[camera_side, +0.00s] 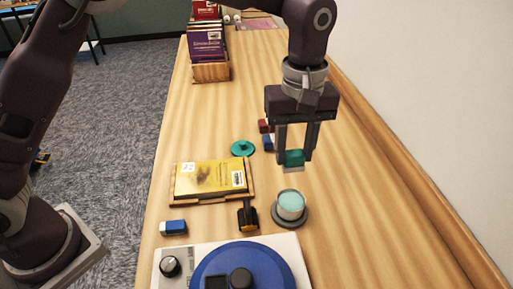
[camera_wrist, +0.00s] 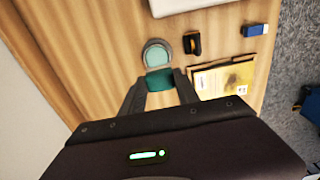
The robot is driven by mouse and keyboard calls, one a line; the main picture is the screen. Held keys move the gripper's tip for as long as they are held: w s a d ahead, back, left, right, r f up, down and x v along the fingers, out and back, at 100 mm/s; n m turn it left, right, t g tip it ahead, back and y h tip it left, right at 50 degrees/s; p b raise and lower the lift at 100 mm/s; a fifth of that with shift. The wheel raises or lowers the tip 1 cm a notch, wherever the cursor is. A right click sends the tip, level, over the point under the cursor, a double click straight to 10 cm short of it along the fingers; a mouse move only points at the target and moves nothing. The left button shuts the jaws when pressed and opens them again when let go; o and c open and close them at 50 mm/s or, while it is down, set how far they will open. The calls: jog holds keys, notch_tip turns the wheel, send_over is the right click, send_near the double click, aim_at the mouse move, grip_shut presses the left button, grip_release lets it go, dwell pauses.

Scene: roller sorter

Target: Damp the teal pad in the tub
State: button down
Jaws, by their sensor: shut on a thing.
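My gripper (camera_side: 294,158) is shut on the teal pad (camera_side: 294,157) and holds it in the air above the table. In the wrist view the teal pad (camera_wrist: 160,80) sits between the two fingertips. The tub (camera_side: 291,205) is a small round cup with pale aqua contents on a dark grey base. It stands on the table, nearer the front than the pad in the side view. In the wrist view the tub (camera_wrist: 156,55) appears just beyond the pad, partly overlapped by it. The pad looks higher than the tub's rim in the side view.
A yellow book (camera_side: 211,179) lies on a wooden stand left of the tub. A black-and-yellow tool (camera_side: 248,215), a blue block (camera_side: 173,227) and a blue turntable (camera_side: 243,268) are near the front. A teal disc (camera_side: 243,148) and small red and blue blocks (camera_side: 267,142) lie behind.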

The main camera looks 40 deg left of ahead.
aim_at(297, 165)
jog(key=f, duration=0.4)
jog(key=shift+w+d+f, duration=0.15)
jog(key=shift+w+d, duration=0.05)
jog(key=shift+d, duration=0.15)
jog(key=shift+f, duration=2.3)
jog(key=shift+f, duration=1.15)
dwell(0.3)
jog(key=shift+r, duration=3.55)
